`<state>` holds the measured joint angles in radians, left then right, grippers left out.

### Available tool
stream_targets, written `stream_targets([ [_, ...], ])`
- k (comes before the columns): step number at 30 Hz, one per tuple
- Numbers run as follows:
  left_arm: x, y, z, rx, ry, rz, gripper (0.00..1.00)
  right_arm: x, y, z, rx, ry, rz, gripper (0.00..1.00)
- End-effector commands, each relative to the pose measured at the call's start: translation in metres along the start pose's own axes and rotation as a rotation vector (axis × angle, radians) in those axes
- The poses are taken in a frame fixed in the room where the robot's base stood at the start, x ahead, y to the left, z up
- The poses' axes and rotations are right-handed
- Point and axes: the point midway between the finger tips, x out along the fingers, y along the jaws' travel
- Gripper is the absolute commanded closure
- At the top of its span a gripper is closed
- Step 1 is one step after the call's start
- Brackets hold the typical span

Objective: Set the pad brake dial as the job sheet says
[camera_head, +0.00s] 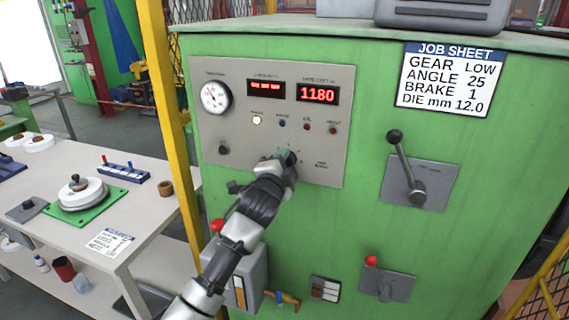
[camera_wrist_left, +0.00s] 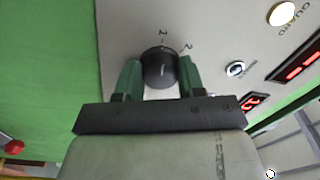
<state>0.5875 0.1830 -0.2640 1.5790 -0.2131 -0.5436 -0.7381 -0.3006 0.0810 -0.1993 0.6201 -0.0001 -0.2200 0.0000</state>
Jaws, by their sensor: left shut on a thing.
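The job sheet (camera_head: 450,79) at the upper right of the green cabinet reads GEAR LOW, ANGLE 25, BRAKE 1, DIE mm 12.0. My left gripper (camera_head: 287,158) is at the lower part of the grey panel and mostly hides the dial there in the head view. In the left wrist view the black round dial (camera_wrist_left: 160,68) sits between the two green fingers, which are shut on its sides. A short light mark shows on its face. Small numerals stand above and to the upper right of it; the upper right one looks like 2. My right gripper is not in view.
The grey panel (camera_head: 240,130) carries a gauge (camera_head: 215,96), two red displays, one reading 1180 (camera_head: 317,94), a row of lamps and another black knob (camera_head: 224,149). A lever (camera_head: 405,168) is to the right. A yellow post (camera_head: 170,120) and a white table (camera_head: 140,215) stand left.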

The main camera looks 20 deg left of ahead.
Motion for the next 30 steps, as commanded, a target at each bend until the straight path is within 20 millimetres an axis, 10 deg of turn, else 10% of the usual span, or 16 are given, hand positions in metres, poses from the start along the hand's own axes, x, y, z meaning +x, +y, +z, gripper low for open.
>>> stream_targets([
  [17,-0.0002,0.0028,0.0006,-0.031,-0.003,0.005,0.85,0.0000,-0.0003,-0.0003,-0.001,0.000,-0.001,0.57],
  [18,-0.0002,0.0027,0.0006,-0.031,-0.003,0.005,0.55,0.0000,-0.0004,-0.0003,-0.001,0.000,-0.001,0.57],
  [22,-0.0001,0.0019,0.0004,-0.030,-0.002,0.004,0.35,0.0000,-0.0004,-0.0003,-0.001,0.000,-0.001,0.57],
  [30,-0.0005,0.0009,0.0002,-0.029,-0.002,0.001,0.35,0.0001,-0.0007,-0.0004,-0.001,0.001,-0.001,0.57],
])
